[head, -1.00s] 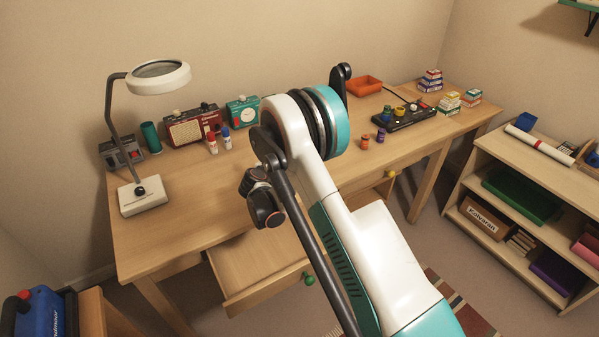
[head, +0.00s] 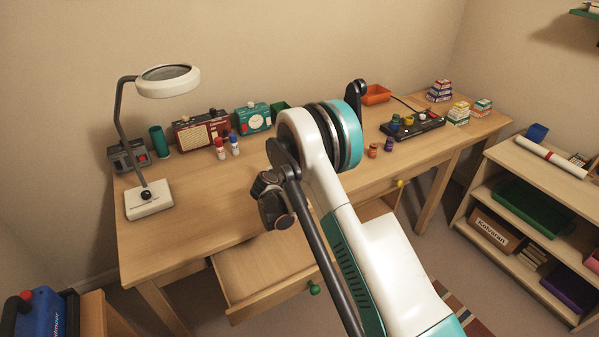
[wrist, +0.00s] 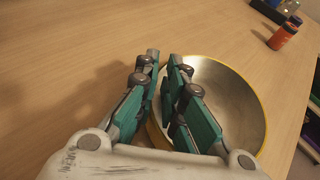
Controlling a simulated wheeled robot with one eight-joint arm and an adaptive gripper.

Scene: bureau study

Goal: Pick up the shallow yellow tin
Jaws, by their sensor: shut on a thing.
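The shallow yellow tin (wrist: 232,92) shows in the wrist view as a round, open dish with a grey metal inside and a yellow rim. My gripper (wrist: 164,60) is shut on its left wall, with one finger outside the rim and the other inside. The tin looks empty. Part of its near side is hidden by the fingers and the gripper body. I cannot tell whether it touches the desk or hangs just above it. In the head view my arm hides the tin and the gripper's fingertips.
The wooden desk (head: 190,222) is bare at its left front. A magnifier lamp (head: 150,199), a red radio (head: 200,131) and a teal clock (head: 253,118) stand behind. An orange jar (wrist: 283,36) is beyond the tin. A drawer (head: 265,270) hangs open in front.

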